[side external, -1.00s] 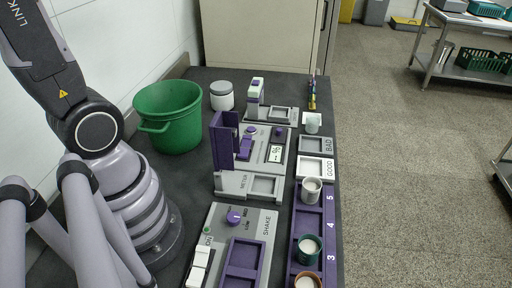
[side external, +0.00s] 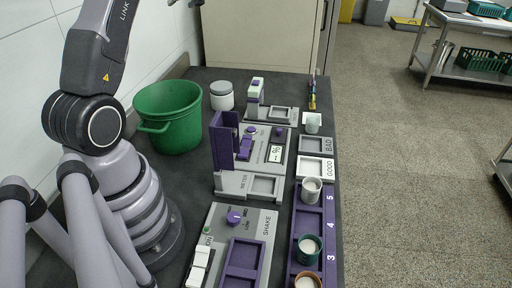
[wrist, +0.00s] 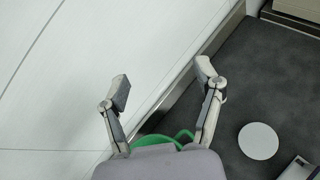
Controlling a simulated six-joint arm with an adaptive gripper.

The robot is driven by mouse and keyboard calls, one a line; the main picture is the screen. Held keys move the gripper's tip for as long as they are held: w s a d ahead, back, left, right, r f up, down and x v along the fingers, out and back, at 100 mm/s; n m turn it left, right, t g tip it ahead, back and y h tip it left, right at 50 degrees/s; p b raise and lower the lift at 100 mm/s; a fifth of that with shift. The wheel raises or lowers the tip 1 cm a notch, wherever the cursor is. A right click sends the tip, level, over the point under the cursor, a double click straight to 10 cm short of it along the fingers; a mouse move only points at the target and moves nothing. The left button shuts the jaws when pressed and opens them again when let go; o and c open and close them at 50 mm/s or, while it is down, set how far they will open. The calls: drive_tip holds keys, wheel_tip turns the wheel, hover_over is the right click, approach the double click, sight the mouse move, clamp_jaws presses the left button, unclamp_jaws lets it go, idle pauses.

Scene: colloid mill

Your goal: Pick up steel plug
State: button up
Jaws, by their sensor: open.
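I cannot make out a steel plug for certain in either view. My gripper (wrist: 163,84) is open and empty in the wrist view, its two fingers spread apart in front of the white wall. A pale grey cup-like piece (side external: 313,123) stands on a small white pad at the bench's right side.
A purple meter unit (side external: 224,142) and a shake unit (side external: 262,222) fill the middle.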

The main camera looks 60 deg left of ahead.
wheel_tip(320, 180, down, 32)
drive_tip(key=shift+f, duration=0.15)
drive_tip(key=shift+a+f, duration=0.2)
drive_tip(key=shift+f, duration=0.05)
drive_tip(key=x, duration=0.7)
drive_tip(key=shift+s, duration=0.15)
drive_tip(key=shift+c, duration=0.4)
clamp_jaws()
